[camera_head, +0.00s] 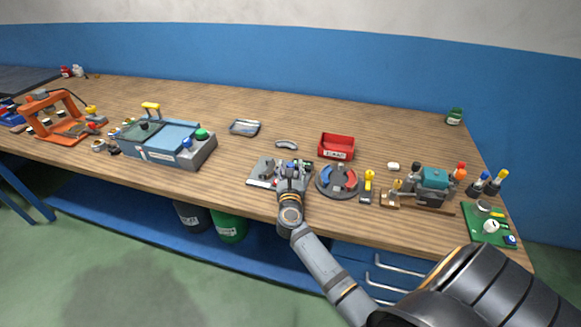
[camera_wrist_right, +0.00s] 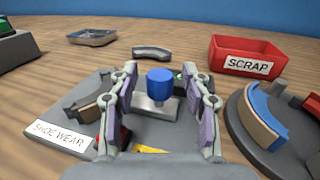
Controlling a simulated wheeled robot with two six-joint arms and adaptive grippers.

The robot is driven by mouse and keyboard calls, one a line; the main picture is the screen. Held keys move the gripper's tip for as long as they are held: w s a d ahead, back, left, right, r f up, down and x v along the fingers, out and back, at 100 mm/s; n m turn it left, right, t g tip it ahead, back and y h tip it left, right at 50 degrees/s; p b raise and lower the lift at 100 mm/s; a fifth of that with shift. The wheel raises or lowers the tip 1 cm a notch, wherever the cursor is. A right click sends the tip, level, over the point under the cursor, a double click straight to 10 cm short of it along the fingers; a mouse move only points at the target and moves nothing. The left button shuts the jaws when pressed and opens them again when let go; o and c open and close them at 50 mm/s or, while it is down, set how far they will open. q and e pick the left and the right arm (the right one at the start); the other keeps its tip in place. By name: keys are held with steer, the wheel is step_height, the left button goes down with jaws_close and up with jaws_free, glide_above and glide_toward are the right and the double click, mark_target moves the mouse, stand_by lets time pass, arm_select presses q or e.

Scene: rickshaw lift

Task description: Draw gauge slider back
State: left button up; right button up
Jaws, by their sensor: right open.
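The gauge is a grey plate (camera_wrist_right: 75,108) labelled "SHOE WEAR", lying on the wooden bench; it also shows in the head view (camera_head: 258,172). A slider with a round blue knob (camera_wrist_right: 160,82) on a light metal block (camera_wrist_right: 156,106) stands on the plate. A curved brake shoe (camera_wrist_right: 98,103) sits at the left of the plate. My right gripper (camera_wrist_right: 165,100) is open over the gauge, with one finger on each side of the blue knob in the picture; whether they touch it I cannot tell. In the head view my right gripper (camera_head: 292,175) hides much of the gauge. My left gripper is not in view.
A red scrap bin (camera_head: 337,147) and a round fixture with red and blue shoes (camera_head: 336,182) stand to the right. A loose curved shoe (camera_head: 286,144) and a metal tray (camera_head: 245,127) lie behind the gauge. A blue-grey machine (camera_head: 165,146) stands left.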

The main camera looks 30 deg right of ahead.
jaws_close()
stand_by(0.3)
steer(key=s+d, duration=0.1)
steer(key=s+d+p, duration=0.1)
steer(key=s, duration=0.1)
steer(key=shift+d, duration=0.25)
